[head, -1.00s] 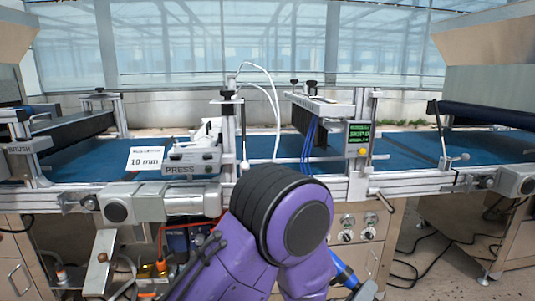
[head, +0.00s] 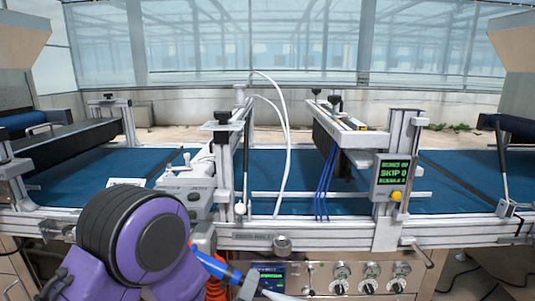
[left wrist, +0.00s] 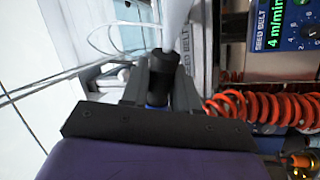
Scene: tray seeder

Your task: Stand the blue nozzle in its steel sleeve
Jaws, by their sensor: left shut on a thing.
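My left gripper (head: 247,286) is low in the head view, just right of my purple wrist. It is shut on the blue nozzle (head: 215,265), which lies tilted, with a pale tip pointing down to the right. In the left wrist view, the fingers (left wrist: 158,88) close around a dark part of the nozzle (left wrist: 158,66); its pale end points up. A short steel cylinder (head: 282,243), perhaps the sleeve, sits on the machine's front rail, above and right of the gripper and apart from it. My right gripper is out of view.
The blue belt (head: 290,170) runs behind the front rail (head: 335,229). A control panel (head: 345,277) with knobs is below it. A display box (head: 390,178) stands at the right, and a grey press unit (head: 190,180) at the left. An orange coiled hose (left wrist: 260,107) lies near the gripper.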

